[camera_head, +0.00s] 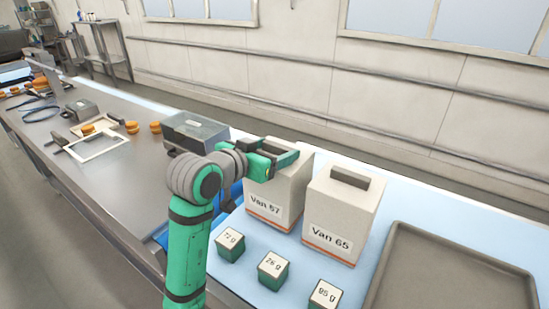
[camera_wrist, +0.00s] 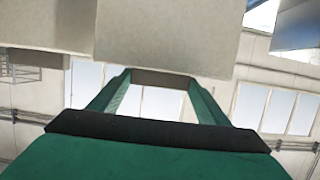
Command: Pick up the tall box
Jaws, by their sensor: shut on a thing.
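Two tall pale boxes with an orange stripe low on the front are side by side in the head view. The left box, whose label seems to read "Van 67" (camera_head: 283,190), is partly covered at its top by my gripper (camera_head: 283,160). The right box, labelled "Van 65" (camera_head: 340,215), has a dark handle on top and is free. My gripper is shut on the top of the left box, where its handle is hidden. In the wrist view, the fingers (camera_wrist: 160,80) reach to a pale box face (camera_wrist: 165,40). I cannot tell whether the box is lifted.
Several green weight blocks (camera_head: 272,270) stand in front of the boxes on a light blue surface. A grey tray (camera_head: 450,275) lies to the right. A grey case (camera_head: 195,130) stands left of my gripper. Frames and orange rounds (camera_head: 132,127) lie farther left on the metal table.

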